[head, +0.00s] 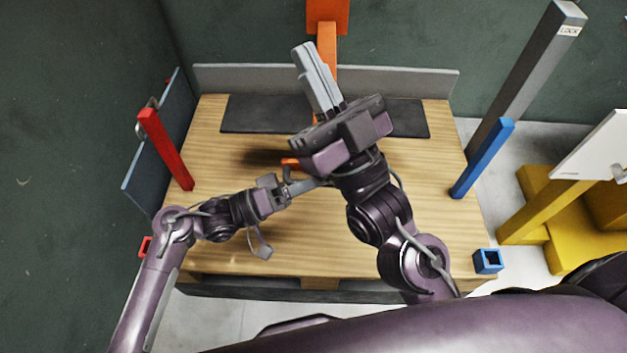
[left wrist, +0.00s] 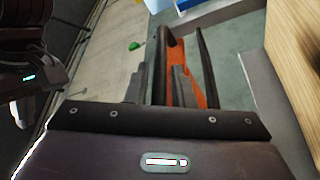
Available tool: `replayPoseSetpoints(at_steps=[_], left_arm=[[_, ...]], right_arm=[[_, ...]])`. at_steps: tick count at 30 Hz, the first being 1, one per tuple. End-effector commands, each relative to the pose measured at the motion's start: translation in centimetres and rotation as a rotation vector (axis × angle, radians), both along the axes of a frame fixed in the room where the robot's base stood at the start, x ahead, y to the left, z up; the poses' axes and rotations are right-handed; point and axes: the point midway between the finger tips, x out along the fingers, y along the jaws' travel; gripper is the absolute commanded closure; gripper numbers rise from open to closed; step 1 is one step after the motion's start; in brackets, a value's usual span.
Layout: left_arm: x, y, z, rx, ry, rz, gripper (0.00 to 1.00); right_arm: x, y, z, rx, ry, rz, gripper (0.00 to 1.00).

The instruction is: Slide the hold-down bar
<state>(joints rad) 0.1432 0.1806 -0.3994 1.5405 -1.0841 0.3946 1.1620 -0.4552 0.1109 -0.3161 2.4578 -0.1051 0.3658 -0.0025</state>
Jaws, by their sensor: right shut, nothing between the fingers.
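An orange bar (head: 327,55) runs forward from an orange block (head: 328,14) at the back of the wooden table; I take it for the hold-down bar, but cannot be sure. My right gripper (head: 307,58) is shut and empty, raised over the table, and hides much of the bar. A small orange piece (head: 291,163) shows below it. My left gripper (head: 305,187) is low over the table, partly behind the right wrist. In the left wrist view its fingers (left wrist: 182,45) stand apart with an orange part (left wrist: 176,65) showing between them; whether they touch it is unclear.
The wooden table (head: 230,245) carries a dark pad (head: 250,113) at the back. A red post (head: 165,150) stands left, a blue post (head: 483,160) and a grey post labelled LOCK (head: 525,80) right. A blue square socket (head: 488,261) sits at the front right corner.

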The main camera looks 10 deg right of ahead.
Motion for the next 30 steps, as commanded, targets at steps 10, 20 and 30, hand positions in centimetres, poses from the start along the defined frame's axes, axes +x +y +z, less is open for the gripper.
replayPoseSetpoints(at_steps=[10, 20, 30], left_arm=[[0.0, 0.0, 0.0, 0.000, 0.000, 0.000, 0.93], [0.0, 0.0, 0.0, 0.001, 0.000, 0.001, 1.00], [1.1, 0.0, 1.2, -0.001, -0.004, 0.000, 1.00]], right_arm=[[0.0, 0.0, 0.1, 0.001, -0.003, 0.000, 1.00], [0.0, 0.0, 0.0, 0.001, -0.002, -0.001, 1.00], [1.5, 0.8, -2.6, -0.058, 0.145, 0.002, 1.00]])
